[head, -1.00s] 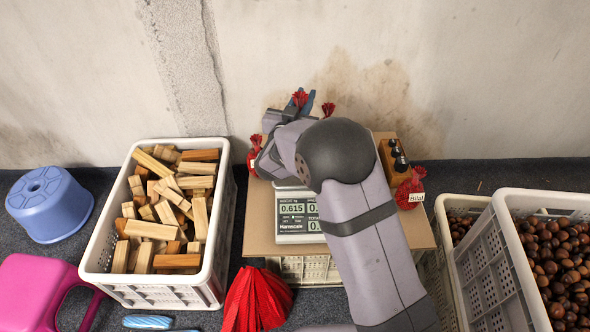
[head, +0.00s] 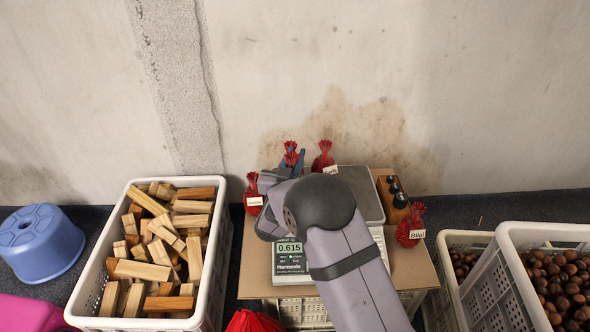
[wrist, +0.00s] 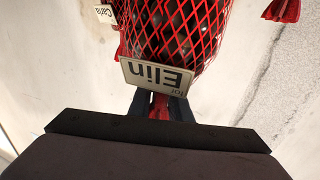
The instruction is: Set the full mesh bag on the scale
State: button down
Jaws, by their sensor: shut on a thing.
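My gripper (head: 290,163) is shut on the red neck of a mesh bag (wrist: 172,40) labelled "for Elin". The wrist view shows dark chestnuts inside the red net. In the head view, only the red tuft (head: 290,147) of this bag shows between the fingers; my arm hides its body. The scale's display (head: 291,258) reads 0.615. Its metal pan (head: 364,195) shows to the right of my arm and is partly covered by it. I cannot tell whether the held bag touches the pan.
Other red labelled bags stand left of my gripper (head: 252,195), behind the scale (head: 323,158) and at the right (head: 410,228). A wooden block with dark knobs (head: 391,193) stands beside the pan. Crates of wood (head: 80,296) and chestnuts (head: 510,290) flank the board.

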jog(key=shift+f+b, duration=0.7)
jog(key=shift+f, duration=1.05)
jog(key=shift+f, duration=0.2)
jog(key=c, duration=1.6)
grip_release()
jog(key=shift+c, duration=0.2)
